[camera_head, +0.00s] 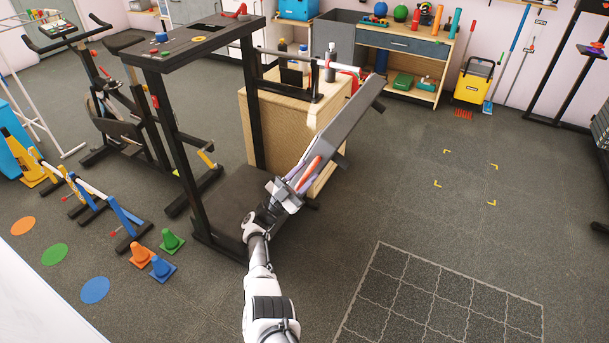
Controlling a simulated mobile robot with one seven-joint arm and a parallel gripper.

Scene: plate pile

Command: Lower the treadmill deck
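The treadmill stands left of centre, with a dark console top (196,38) on black uprights. Its grey deck (338,132) is tilted up steeply, its upper end at the right and its lower end hidden behind my gripper. An orange-red bar (311,170) lies along the deck's near side, beside my gripper. My gripper (291,193) is at the lower part of the deck, at or against its near side. I cannot tell whether it touches the deck or the bar. Its fingers are too small and overlapped to show open or shut.
A wooden cabinet (262,140) with bottles stands just behind the deck. An exercise bike (115,110) is at the left. Small cones (161,267) and low hurdles (88,190) are at the lower left. The floor to the right is clear, with a marked grid (440,300).

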